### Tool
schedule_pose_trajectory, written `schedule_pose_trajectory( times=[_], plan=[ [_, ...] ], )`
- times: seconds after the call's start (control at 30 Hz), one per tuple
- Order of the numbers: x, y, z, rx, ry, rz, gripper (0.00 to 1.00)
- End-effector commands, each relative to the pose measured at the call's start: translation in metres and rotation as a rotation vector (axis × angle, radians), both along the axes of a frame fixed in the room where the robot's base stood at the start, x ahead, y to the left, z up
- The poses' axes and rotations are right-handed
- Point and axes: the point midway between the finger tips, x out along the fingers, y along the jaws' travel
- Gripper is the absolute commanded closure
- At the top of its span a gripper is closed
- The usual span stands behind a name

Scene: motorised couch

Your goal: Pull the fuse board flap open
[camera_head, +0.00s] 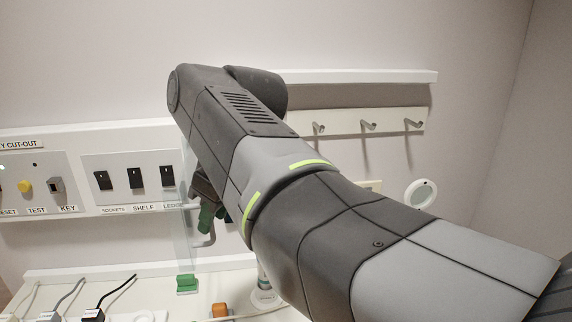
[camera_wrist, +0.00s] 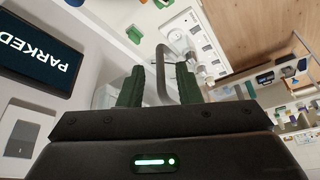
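The fuse board (camera_head: 130,180) is on the wall at the left in the head view, with black switches labelled sockets, shelf and ledge. A clear pane, which looks like the flap (camera_head: 184,235), shows at its right edge, seen nearly edge-on; how far it stands open is hard to tell. A bent grey bar handle (camera_wrist: 161,75) shows in the wrist view. My gripper (camera_wrist: 160,84) has its green fingers apart, one on each side of the handle, with visible gaps. In the head view my gripper (camera_head: 207,212) is partly hidden behind my arm.
A control panel (camera_head: 38,187) with a yellow button and key switch is further left. A hook rail (camera_head: 345,121) is at the right. Below is a white ledge (camera_head: 50,287) with cables, a green block (camera_head: 187,284) and an orange block (camera_head: 220,310). A PARKED screen (camera_wrist: 42,45) is beside my gripper.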

Motion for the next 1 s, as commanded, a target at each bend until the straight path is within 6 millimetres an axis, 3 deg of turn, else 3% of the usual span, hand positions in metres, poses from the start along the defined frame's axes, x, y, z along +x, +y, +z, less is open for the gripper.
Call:
schedule_pose_trajectory(
  times=[0.2,0.43,0.63,1.0],
  plan=[
    [-0.005,-0.019,0.049,0.003,-0.004,-0.004,0.69],
    [-0.010,-0.034,0.086,0.002,-0.002,-0.003,0.69],
    [-0.012,-0.039,0.099,0.000,0.000,-0.002,0.69],
    [-0.013,-0.039,0.099,0.000,0.000,-0.001,0.69]
  ],
)
